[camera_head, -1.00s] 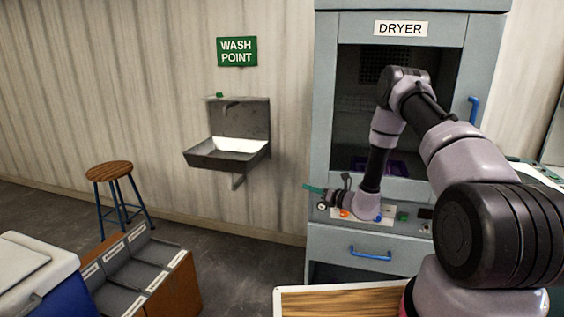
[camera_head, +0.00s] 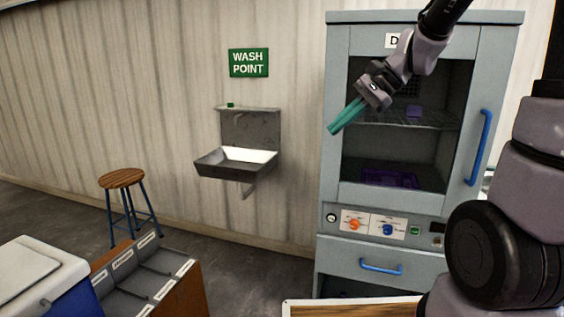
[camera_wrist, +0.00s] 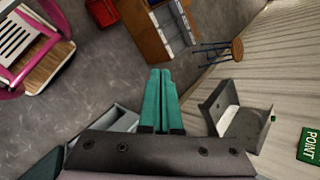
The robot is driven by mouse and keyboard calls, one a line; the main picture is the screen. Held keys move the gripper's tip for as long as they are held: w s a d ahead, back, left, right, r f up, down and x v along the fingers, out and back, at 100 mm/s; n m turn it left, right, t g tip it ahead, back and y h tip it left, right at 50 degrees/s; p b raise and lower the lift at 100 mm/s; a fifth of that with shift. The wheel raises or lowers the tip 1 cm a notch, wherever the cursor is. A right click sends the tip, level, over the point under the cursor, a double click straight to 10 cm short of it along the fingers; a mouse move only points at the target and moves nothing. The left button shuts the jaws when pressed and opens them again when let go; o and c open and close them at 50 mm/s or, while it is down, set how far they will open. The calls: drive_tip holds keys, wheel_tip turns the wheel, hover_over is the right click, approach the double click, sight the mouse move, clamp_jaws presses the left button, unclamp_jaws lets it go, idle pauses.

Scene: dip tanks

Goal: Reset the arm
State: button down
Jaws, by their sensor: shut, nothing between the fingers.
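My gripper (camera_head: 337,129) is raised in front of the upper part of the dryer (camera_head: 334,190), left of its glass door, with its teal fingers pointing down and left. In the wrist view the two teal fingers (camera_wrist: 159,72) lie side by side, shut with nothing between them. My arm is lifted across the top of the dryer and covers most of its label. The dryer's door is closed.
A wash basin (camera_head: 236,163) hangs on the wall left of the dryer. A stool (camera_head: 122,179) and a compartment unit (camera_head: 181,290) stand at the left, beside a white-lidded blue box (camera_head: 35,265). A wooden top (camera_head: 350,308) is at the bottom. Open floor lies between.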

drive_tip(key=s+d+r+n+t+h, duration=0.5)
drive_tip(key=s+d+r+h, duration=0.1)
drive_tip(key=s+d, duration=0.5)
drive_tip(key=shift+s+d+r+n+t+h, duration=0.2)
drive_tip(key=shift+s+n+t+h, duration=0.1)
drive_tip(key=shift+s, duration=0.1)
idle(0.5)
